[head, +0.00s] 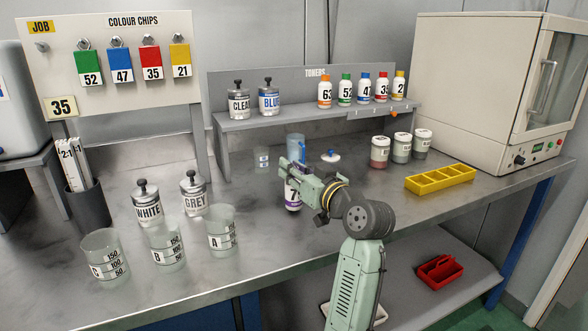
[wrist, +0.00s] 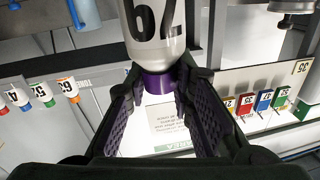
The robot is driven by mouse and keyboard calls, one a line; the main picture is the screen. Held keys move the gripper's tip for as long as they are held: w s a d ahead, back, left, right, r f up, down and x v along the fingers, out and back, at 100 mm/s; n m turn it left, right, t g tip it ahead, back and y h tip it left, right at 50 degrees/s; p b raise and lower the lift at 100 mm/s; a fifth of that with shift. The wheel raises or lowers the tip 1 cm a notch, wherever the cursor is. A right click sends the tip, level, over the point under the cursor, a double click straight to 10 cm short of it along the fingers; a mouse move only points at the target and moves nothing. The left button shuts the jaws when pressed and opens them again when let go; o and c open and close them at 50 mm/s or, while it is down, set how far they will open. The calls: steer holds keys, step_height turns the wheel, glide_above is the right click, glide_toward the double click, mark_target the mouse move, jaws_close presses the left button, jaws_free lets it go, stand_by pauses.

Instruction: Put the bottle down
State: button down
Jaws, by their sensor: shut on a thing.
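A white bottle (head: 293,197) with a purple band and a number starting with 7 is in my gripper (head: 300,175) over the middle of the bench. In the head view its upper part is hidden behind the gripper. In the wrist view the white bottle (wrist: 157,32) with its purple part (wrist: 156,82) sits between the fingertips of my gripper (wrist: 155,88), which are shut on it. I cannot tell whether the bottle's base touches the bench (head: 265,225).
Beakers (head: 222,235) stand to the left, jars (head: 380,152) and a yellow tray (head: 440,179) to the right. The toner shelf (head: 245,122) is behind.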

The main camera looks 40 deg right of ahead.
steer(key=shift+f, duration=0.35)
steer(key=shift+f, duration=0.15)
steer(key=c, duration=1.4)
jaws_free()
steer(key=shift+r, duration=0.25)
steer(key=s+a+b, duration=0.1)
steer(key=s+b, duration=0.1)
steer(key=s, duration=1)
steer(key=shift+f+b, duration=0.15)
steer(key=shift+b, duration=0.25)
